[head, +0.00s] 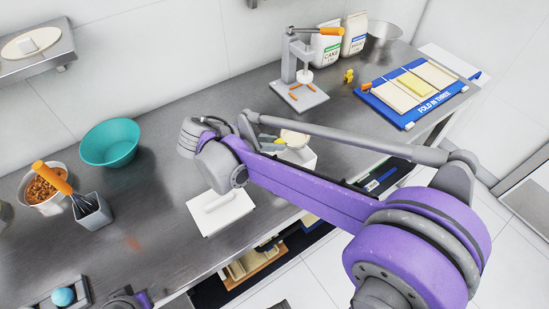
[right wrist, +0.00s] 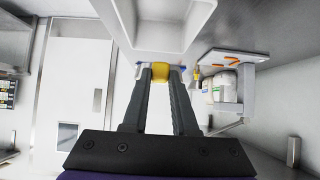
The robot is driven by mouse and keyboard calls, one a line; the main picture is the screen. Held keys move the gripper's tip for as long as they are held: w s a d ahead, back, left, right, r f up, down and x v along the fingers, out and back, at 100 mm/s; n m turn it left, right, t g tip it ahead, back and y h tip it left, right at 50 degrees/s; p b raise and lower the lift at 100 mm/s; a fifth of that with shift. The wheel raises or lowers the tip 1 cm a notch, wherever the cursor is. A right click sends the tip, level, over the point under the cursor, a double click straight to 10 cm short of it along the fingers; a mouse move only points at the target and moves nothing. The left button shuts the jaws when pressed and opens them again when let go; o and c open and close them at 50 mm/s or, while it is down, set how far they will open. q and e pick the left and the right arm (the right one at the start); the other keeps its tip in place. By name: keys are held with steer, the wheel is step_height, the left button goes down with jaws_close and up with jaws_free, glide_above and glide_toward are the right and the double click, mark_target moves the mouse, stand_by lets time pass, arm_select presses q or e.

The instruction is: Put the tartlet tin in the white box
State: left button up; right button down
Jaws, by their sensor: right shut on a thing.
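The white box (head: 306,158) stands near the front edge of the counter, partly hidden behind my right arm. In the right wrist view its open white hollow (right wrist: 166,42) is at the top, just beyond the fingertips. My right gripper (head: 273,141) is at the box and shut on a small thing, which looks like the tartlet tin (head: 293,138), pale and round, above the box. A yellow piece (right wrist: 157,74) shows between the fingertips in the right wrist view. Whether the tin touches the box I cannot tell. My left gripper's fingers are not visible.
A white lid-like plate with a handle (head: 222,209) lies on the counter left of the box. A press (head: 300,92), flour bags (head: 354,34) and a blue folding mat (head: 416,91) stand farther back. A teal bowl (head: 109,143) is at left. Counter between bowl and plate is clear.

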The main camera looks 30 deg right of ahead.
arm_select(q)
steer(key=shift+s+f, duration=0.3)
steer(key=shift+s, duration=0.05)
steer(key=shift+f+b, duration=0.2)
steer(key=shift+b, duration=0.2)
arm_select(e)
steer(key=shift+s+f, duration=0.2)
steer(key=shift+f, duration=4.1)
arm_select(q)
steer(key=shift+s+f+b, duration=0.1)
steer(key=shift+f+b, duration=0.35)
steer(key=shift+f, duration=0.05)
arm_select(e)
steer(key=shift+s+f, duration=0.1)
steer(key=shift+f, duration=0.55)
steer(key=c, duration=0.7)
jaws_free()
steer(key=shift+r, duration=0.1)
